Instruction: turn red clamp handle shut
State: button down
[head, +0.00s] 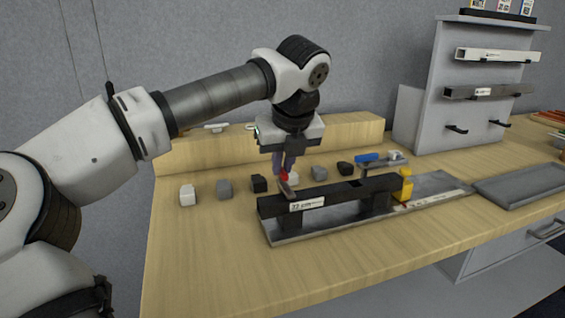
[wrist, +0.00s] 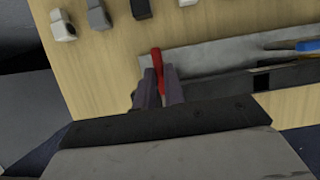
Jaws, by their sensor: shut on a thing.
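The red clamp handle (wrist: 157,60) shows between the fingers of my gripper (wrist: 159,82) in the wrist view. My gripper is shut on it. In the head view, my gripper (head: 285,170) points down at the left end of a black bar (head: 330,194), and a small red part of the handle (head: 284,177) shows at the fingertips. The black bar lies along a grey base plate (head: 290,237) and carries a white label. The fingers hide much of the handle and its pivot.
Several small white, grey and black blocks (head: 224,188) stand behind and left of the bar. A yellow part (head: 406,185) is at the bar's right end, and a blue-handled clamp (head: 367,157) sits behind it. A grey tray (head: 520,184) lies at the right. The front left tabletop (head: 200,260) is clear.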

dwell(0.3)
jog(key=c, duration=1.5)
grip_release()
jog(key=shift+r, duration=0.15)
jog(key=p+v, duration=0.1)
jog(key=v, duration=1.2)
jog(key=shift+s+d+r+p, duration=0.1)
jog(key=shift+s+r+p, duration=0.2)
jog(key=shift+p, duration=0.1)
